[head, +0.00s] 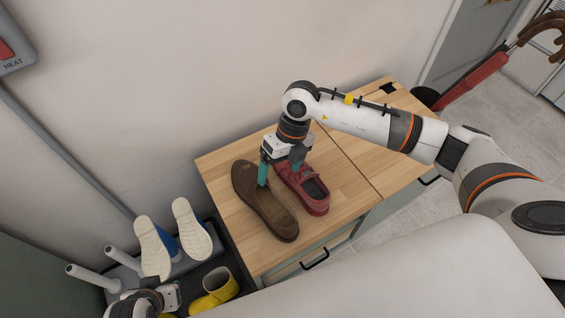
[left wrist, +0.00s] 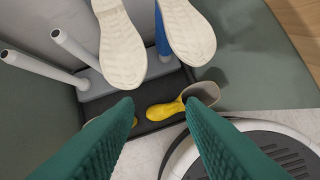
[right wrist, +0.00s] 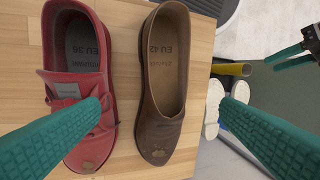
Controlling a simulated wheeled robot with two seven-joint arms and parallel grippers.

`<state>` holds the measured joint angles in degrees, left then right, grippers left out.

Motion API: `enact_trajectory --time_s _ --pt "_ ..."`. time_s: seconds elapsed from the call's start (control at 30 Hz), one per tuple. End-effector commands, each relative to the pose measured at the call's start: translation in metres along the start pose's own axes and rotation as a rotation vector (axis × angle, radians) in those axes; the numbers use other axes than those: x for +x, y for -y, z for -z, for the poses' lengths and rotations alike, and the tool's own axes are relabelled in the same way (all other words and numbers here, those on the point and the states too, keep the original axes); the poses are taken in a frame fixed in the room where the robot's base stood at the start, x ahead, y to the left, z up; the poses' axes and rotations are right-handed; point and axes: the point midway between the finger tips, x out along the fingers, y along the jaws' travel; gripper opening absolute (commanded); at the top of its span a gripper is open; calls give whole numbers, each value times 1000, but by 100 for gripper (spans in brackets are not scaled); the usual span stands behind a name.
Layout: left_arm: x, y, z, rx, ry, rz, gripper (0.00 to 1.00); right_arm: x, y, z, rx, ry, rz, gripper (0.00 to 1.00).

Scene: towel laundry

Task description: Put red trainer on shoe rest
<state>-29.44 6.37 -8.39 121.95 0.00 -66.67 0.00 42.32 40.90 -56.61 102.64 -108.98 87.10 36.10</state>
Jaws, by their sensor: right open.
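The red trainer (head: 309,189) lies on the wooden cabinet top, beside a larger brown shoe (head: 262,203). My right gripper (head: 281,163) is open and low over the ends of both shoes nearest the wall. In the right wrist view its left finger overlaps the front of the red trainer (right wrist: 73,40); the brown shoe (right wrist: 161,60) shows between the fingers. Whether a finger touches either shoe I cannot tell. The shoe rest has pale pegs (head: 92,277) at lower left; white-soled shoes (head: 192,229) hang on some, soles outward. My left gripper (left wrist: 160,105) is open and empty before it.
Two pegs show bare (left wrist: 75,46). The wooden cabinet top (head: 225,190) is clear around the shoes. A wall stands behind it.

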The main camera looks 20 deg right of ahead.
Motion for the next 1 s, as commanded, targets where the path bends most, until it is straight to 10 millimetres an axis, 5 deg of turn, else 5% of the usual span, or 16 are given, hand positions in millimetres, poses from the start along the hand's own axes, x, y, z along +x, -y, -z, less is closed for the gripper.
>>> enact_trajectory --time_s 0.1,0.23,1.0 --pt "-5 -3 24 -4 -121 -5 36 -28 -51 14 70 -35 -201 86" --pt "-7 -4 35 -7 -172 -7 36 -35 -74 19 103 -49 -286 86" --pt "-73 -6 18 -10 -137 -14 36 62 -104 12 103 -50 -289 86"
